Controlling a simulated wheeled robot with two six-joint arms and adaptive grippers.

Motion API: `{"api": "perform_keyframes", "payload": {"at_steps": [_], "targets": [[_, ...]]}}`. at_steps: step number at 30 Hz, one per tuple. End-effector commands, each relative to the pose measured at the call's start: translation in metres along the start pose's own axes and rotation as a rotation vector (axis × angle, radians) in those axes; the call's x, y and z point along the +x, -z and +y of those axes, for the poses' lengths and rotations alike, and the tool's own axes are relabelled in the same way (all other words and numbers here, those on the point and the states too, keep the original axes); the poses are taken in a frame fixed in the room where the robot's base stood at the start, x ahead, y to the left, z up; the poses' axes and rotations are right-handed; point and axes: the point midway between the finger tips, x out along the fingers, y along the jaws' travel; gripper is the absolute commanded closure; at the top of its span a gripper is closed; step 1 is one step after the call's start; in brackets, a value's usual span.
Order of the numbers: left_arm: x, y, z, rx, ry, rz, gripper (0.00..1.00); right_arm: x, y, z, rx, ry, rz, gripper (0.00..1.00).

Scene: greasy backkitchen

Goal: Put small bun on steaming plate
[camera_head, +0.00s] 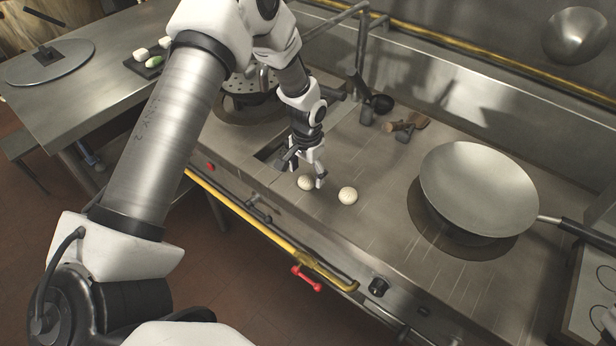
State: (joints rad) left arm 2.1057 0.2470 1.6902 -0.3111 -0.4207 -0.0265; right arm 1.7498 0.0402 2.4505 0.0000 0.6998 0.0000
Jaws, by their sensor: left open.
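Two small pale round buns lie on the steel counter near its front edge. The left bun (306,183) is right at the fingers of my left gripper (309,172). My left gripper points down and is open, with one finger just right of this bun; I cannot tell whether they touch. The right bun (348,195) lies a little to the right, clear of the fingers. A round perforated metal plate (246,99), probably the steaming plate, is behind and left of the gripper, partly hidden by my left arm. My right gripper is not recognizable in view.
A large wok (478,188) stands on the right of the counter, its handle pointing right. Wooden-handled items (405,124) and a dark ladle (381,103) are at the back. A yellow rail (262,226) runs along the front edge. A side table (88,88) stands at left.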

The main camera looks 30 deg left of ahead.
Motion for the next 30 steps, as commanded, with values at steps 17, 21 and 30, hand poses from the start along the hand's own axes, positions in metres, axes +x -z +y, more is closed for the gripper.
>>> {"api": "perform_keyframes", "payload": {"at_steps": [17,21,30], "targets": [[0.02,0.0,0.0,0.0,0.0,0.001,0.75,-0.004,0.0,0.0,0.0,0.0,0.001,0.6],[0.02,0.0,0.0,0.0,0.0,0.001,0.79,-0.003,0.0,0.0,0.0,0.0,0.001,0.6],[0.014,0.001,0.0,-0.001,0.0,0.002,0.79,0.0,0.0,0.0,0.0,0.0,0.001,0.6]]}}
